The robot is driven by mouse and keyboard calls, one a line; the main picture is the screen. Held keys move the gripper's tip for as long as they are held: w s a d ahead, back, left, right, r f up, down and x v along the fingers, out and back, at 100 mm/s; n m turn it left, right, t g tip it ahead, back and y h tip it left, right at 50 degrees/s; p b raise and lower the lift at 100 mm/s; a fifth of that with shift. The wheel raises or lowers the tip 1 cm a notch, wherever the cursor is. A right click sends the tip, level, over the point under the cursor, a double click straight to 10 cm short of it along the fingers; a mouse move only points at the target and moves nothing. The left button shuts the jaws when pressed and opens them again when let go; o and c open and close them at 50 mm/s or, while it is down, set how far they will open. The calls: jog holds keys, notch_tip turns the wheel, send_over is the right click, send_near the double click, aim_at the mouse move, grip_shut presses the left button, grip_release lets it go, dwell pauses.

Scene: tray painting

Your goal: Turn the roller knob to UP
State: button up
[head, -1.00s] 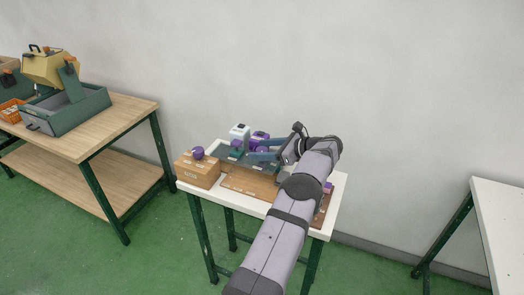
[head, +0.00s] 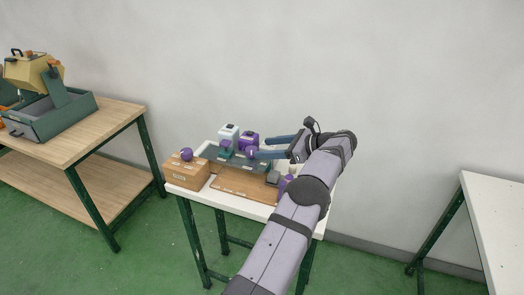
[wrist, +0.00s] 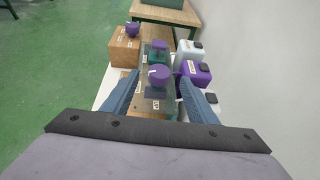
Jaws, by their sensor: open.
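Several purple knobs show, and their small labels are too small to read, so I cannot tell which is the roller knob. One purple knob (head: 251,152) stands at the tips of my gripper (head: 264,147); in the wrist view this knob (wrist: 160,75) with a white pointer mark lies between the two blue fingers, with gaps on both sides. My gripper (wrist: 158,85) is open and holds nothing. Beyond it is a knob on a green base (wrist: 158,45). Another knob (wrist: 132,28) sits on a wooden box (head: 186,176).
A white block (head: 228,132) and a purple block (head: 249,138), both with dark tops, stand along the tray's far side near my fingers. They sit on a white table (head: 240,206). A wooden bench (head: 90,135) is at left, another white table (head: 495,215) at right.

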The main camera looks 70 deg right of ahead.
aim_at(250, 150)
jog(key=shift+s, duration=0.15)
jog(key=w+d+m+g+h+p, duration=0.2)
jog(key=w+d+m+g+h, duration=0.15)
jog(key=w+m, duration=0.45)
jog(key=w+d+m+g+h+p, duration=0.35)
jog(key=w+m+h, duration=0.2)
jog(key=w, duration=0.35)
jog(key=a+m+g, duration=0.1)
jog(key=a+m, duration=0.1)
jog(key=a+r+m+g, duration=0.1)
jog(key=m+g, duration=0.1)
jog(key=a+m+g+h+p, duration=0.1)
jog(key=a+m+g, duration=0.1)
jog(key=shift+s+a+r, duration=0.25)
jog(key=shift+s+a, duration=0.05)
jog(key=shift+s, duration=0.05)
jog(key=s+a+r+m+g+h+p, duration=0.1)
jog(key=s+a+r+m+g, duration=0.25)
jog(key=a, duration=0.25)
jog(key=shift+s+d+f+n+g, duration=0.15)
jog(key=shift+s+d+f+g, duration=0.45)
jog(key=shift+s+d+f, duration=0.55)
jog(key=shift+s+d+f+n+g, duration=0.2)
jog(key=shift+s+d+f+g, duration=0.55)
jog(key=shift+f, duration=0.75)
jog(key=shift+s+d+f+n+g, duration=0.15)
jog(key=shift+s+d+f+g, duration=0.4)
jog(key=shift+s+f, duration=0.7)
